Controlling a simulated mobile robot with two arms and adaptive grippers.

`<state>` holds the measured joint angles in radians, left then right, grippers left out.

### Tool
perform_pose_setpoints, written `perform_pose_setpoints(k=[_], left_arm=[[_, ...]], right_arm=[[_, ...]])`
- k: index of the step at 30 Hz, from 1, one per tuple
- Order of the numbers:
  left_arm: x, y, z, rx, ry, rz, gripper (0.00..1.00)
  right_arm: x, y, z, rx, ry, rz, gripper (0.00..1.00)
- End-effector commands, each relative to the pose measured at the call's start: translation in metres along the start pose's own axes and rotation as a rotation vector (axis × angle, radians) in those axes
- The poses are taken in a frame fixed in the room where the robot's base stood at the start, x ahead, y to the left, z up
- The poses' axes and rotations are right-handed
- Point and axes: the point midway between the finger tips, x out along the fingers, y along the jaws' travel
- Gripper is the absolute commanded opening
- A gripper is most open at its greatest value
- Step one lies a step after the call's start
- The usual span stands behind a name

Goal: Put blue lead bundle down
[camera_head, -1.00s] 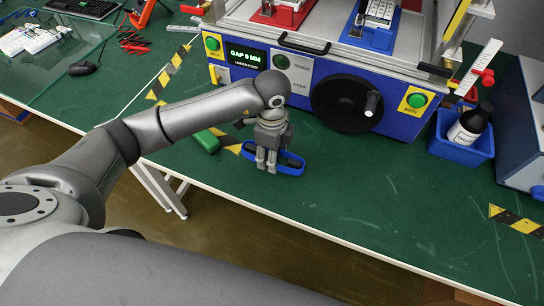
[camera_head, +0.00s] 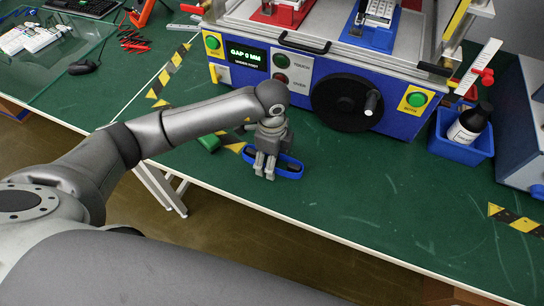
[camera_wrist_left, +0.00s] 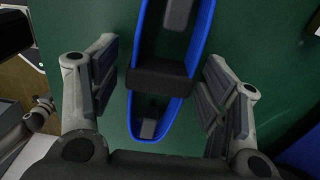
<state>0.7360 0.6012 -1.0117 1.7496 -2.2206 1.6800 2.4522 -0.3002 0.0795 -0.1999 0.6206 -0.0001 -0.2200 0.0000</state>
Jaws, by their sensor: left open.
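The blue lead bundle (camera_head: 290,170) is a long blue loop with a dark band across its middle. It lies on the green bench top near the front edge. In the left wrist view the bundle (camera_wrist_left: 193,50) runs between the fingers, with its dark band (camera_wrist_left: 160,78) between the fingertips. My left gripper (camera_head: 265,172) is over the bundle, pointing down. In the left wrist view the left gripper (camera_wrist_left: 160,92) is open, with green gaps on both sides of the bundle. The gripper hides part of the bundle in the head view. My right gripper is not in view.
A blue test machine (camera_head: 300,85) with a black handwheel (camera_head: 345,103) stands behind the gripper. The bench between is clear.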

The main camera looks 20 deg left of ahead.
Motion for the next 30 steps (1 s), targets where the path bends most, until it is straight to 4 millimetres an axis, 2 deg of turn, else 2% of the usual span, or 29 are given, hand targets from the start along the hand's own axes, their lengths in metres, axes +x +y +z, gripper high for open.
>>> perform_pose_setpoints(k=[5,7,15,21,25,30], left_arm=[[-0.009,-0.001,0.000,0.000,0.002,-0.002,0.69],[-0.018,-0.001,0.000,0.000,0.001,-0.003,0.69],[-0.077,-0.001,0.000,0.002,0.002,-0.006,0.69],[-0.110,-0.001,0.000,0.001,0.000,-0.003,0.69],[-0.120,0.000,0.000,0.000,0.000,-0.001,0.69],[-0.124,0.000,0.000,0.000,0.000,0.000,0.69]], right_arm=[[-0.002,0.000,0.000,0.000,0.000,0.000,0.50],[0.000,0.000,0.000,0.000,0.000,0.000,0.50],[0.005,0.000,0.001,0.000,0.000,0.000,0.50],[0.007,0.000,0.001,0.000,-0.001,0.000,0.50],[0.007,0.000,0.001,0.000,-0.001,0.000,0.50],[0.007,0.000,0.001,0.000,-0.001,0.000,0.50]])
